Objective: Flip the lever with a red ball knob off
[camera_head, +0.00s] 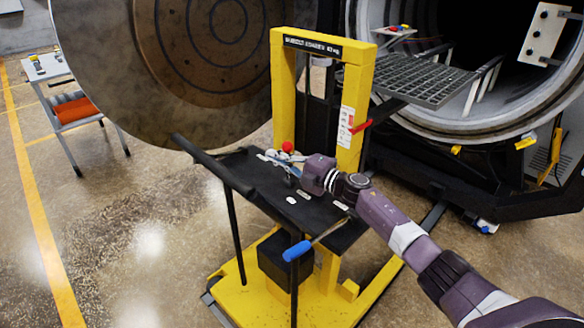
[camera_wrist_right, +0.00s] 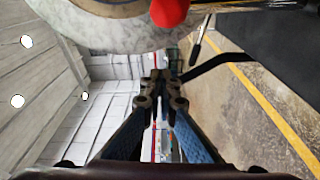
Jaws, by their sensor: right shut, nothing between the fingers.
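The red ball knob (camera_head: 287,146) is at the far end of the black top panel of the yellow lift cart, by the foot of the yellow mast. Its lever is mostly hidden near my gripper. My right gripper (camera_head: 273,162) reaches over the panel from the right, its fingers just in front of the knob. In the right wrist view the red knob (camera_wrist_right: 170,12) is cut by the top edge, above the fingertips and apart from them. There my right gripper (camera_wrist_right: 160,84) has its blue fingers closed together with nothing between them. My left gripper is not seen.
The yellow lift cart (camera_head: 325,46) stands before the open furnace chamber (camera_head: 480,125). A side table (camera_head: 48,68) is at far left. Floor between is clear.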

